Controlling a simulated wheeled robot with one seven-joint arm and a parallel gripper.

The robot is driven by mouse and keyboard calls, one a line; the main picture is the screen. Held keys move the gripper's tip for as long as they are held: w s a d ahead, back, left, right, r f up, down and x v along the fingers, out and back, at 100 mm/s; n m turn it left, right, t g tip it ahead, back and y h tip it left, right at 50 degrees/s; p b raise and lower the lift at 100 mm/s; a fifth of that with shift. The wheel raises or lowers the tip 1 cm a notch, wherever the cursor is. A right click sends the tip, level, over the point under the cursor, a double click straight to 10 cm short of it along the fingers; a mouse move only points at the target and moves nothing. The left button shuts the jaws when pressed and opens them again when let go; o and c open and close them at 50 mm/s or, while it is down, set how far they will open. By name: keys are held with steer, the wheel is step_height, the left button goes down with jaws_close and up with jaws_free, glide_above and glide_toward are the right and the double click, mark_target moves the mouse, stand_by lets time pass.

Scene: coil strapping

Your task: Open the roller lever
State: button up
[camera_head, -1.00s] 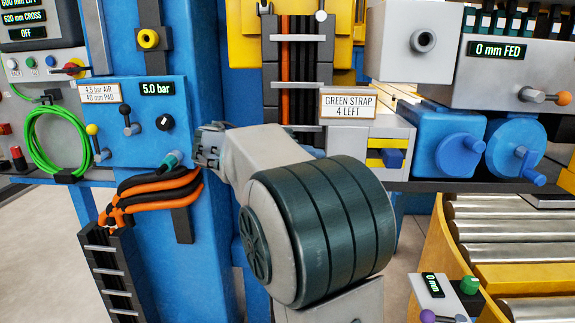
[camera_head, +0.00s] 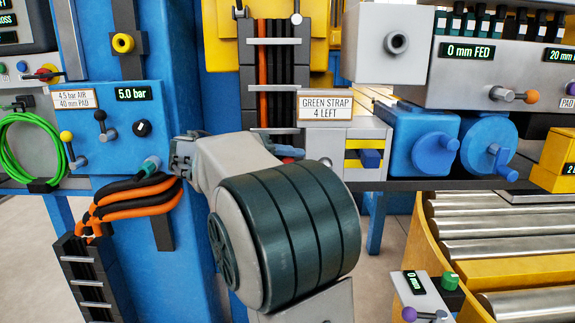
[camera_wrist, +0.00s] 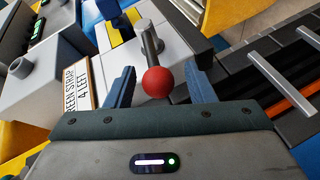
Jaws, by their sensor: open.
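In the wrist view, a lever with a red ball knob (camera_wrist: 158,82) and a short grey arm (camera_wrist: 151,42) stands on a pale grey block. I cannot tell for sure that it is the roller lever. My gripper (camera_wrist: 160,73) is open, with one blue finger on each side of the red knob. The knob lies between the fingers; I cannot tell whether either touches it. In the head view, my own arm hides this lever and most of the gripper.
The GREEN STRAP sign (camera_head: 325,107) stands close by; it also shows beside the left finger in the wrist view (camera_wrist: 77,77). Blue crank units (camera_head: 423,146) and an orange-knobbed lever (camera_head: 531,97) are to the right. Rollers (camera_head: 480,237) lie at lower right. Orange and black cables (camera_head: 130,200) are at left.

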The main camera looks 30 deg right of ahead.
steer(key=v, duration=1.3)
steer(key=shift+a, duration=0.3)
steer(key=shift+w, duration=0.1)
steer(key=s+f+n+t+y+p, duration=0.2)
steer(key=s+f+n+y+p, duration=0.25)
steer(key=s+f+y, duration=0.45)
steer(key=s+a+f+t+y+p, duration=0.1)
steer(key=s+a+f+t+y, duration=0.2)
steer(key=s+a+f+y, duration=0.3)
steer(key=s+a+f+n, duration=0.1)
steer(key=s+a+f, duration=0.2)
steer(key=s+f, duration=0.1)
steer(key=shift+s+f+p, duration=0.25)
steer(key=shift+f+p, duration=0.05)
steer(key=shift+f, duration=0.25)
